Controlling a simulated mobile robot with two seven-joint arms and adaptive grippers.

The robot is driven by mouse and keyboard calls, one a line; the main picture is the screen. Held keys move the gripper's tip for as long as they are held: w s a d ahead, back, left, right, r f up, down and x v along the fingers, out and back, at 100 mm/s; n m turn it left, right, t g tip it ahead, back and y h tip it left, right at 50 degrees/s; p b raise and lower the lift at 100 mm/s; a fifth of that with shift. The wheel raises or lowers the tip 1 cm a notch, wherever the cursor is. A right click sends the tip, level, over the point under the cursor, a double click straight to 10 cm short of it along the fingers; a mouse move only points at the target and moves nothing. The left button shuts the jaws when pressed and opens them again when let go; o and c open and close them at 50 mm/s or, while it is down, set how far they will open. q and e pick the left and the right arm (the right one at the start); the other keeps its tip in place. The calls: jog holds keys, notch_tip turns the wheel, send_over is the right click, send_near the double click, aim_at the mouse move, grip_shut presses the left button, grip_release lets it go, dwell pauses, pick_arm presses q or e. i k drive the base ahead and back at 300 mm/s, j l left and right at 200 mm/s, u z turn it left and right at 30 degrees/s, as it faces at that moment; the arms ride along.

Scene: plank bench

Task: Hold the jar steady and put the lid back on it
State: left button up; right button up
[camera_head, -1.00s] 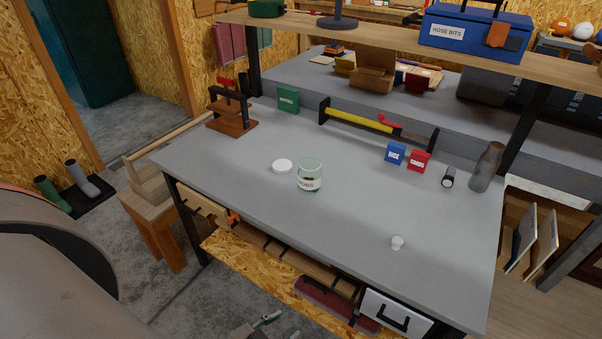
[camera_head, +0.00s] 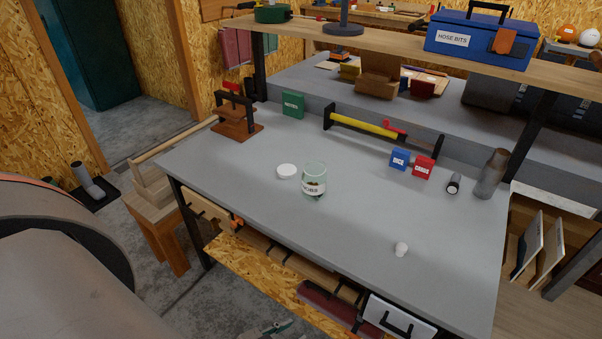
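The jar (camera_head: 314,186) is clear, greenish glass with a white label and a little dark content near the bottom. It stands upright and open-topped in the middle of the grey bench top. The lid (camera_head: 287,171) is a round white disc lying flat on the bench, just left of the jar and a little farther back. A small gap seems to separate them. Neither of my grippers can be made out in the head view, and nothing is holding the jar or lid.
Blue (camera_head: 398,160) and red (camera_head: 423,167) boxes, a dark cylinder (camera_head: 454,183) and a grey bottle (camera_head: 491,175) stand at right. A wooden press (camera_head: 237,116) stands back left. Bench around the jar is clear.

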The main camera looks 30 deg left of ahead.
aim_at(314, 172)
jog(key=j+z, duration=0.4)
jog(key=k+j+z, duration=0.1)
jog(key=j+z, duration=0.25)
jog(key=k+j+z, duration=0.15)
jog(key=j, duration=0.25)
jog(key=k+j+z, duration=0.15)
jog(key=j, duration=0.25)
jog(key=k+j, duration=0.3)
jog(key=j, duration=0.2)
jog(key=k+j, duration=0.25)
jog(key=j, duration=0.2)
jog(key=k+j, duration=0.3)
jog(key=j, duration=0.2)
jog(key=z, duration=0.05)
